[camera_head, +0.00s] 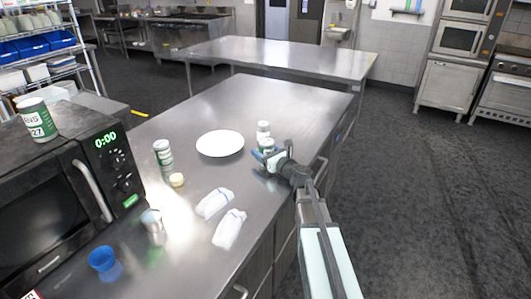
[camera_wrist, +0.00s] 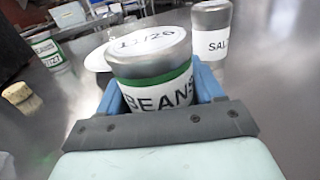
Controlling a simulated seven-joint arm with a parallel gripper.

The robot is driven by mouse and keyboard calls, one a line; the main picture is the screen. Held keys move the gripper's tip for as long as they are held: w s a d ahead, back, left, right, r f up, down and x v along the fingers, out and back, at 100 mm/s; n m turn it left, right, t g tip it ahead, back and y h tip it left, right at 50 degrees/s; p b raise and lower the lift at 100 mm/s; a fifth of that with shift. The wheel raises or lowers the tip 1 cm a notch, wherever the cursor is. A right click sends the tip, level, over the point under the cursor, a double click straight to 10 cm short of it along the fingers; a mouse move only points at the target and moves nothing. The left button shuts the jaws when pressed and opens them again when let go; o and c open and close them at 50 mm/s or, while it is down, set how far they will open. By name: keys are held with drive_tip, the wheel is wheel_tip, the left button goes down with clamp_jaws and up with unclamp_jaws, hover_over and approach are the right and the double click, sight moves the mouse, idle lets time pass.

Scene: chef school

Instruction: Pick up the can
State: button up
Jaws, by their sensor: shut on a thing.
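A can labelled BEANS (camera_wrist: 155,62), with a grey lid and a green and white label, stands upright between the blue fingers of my gripper (camera_wrist: 160,92) in the wrist view. My gripper (camera_head: 266,158) is shut on it. In the head view the can (camera_head: 267,145) shows at the right edge of the steel counter, partly hidden by the fingers. I cannot tell whether its base touches the counter. A similar can (camera_head: 163,153) stands on the counter to the left. Another green and white can (camera_head: 37,121) stands on the microwave.
A salt shaker (camera_wrist: 211,40) stands just behind the held can, at its right in the wrist view. A white plate (camera_head: 220,144) lies to the left. The far counter is clear.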

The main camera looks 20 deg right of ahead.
drive_tip(key=shift+r, duration=0.15)
drive_tip(key=shift+r, duration=5.05)
wheel_tip(320, 180, up, 35)
drive_tip(key=a+n+g+y, duration=0.5)
drive_tip(key=a+y, duration=0.2)
drive_tip(key=a, duration=3.7)
drive_tip(key=s+a+n+g+y, duration=0.1)
drive_tip(key=s+a+n+g, duration=0.15)
drive_tip(key=s+a, duration=0.8)
drive_tip(key=s+a+n+g+y, duration=0.1)
drive_tip(key=s+a+g, duration=0.3)
drive_tip(key=a, duration=1.2)
drive_tip(key=s+a+n+g+y, duration=0.1)
drive_tip(key=s+a+n+y, duration=0.1)
drive_tip(key=s+a, duration=0.95)
drive_tip(key=shift+w+a+f, duration=0.35)
drive_tip(key=shift+w+f, duration=0.1)
drive_tip(key=shift+f, duration=2.1)
drive_tip(key=shift+w+a+f, duration=0.3)
drive_tip(key=shift+w+f, duration=0.15)
drive_tip(key=shift+f, duration=2.1)
drive_tip(key=shift+w+a+f, duration=0.35)
drive_tip(key=shift+w+f, duration=0.1)
drive_tip(key=shift+f, duration=2.1)
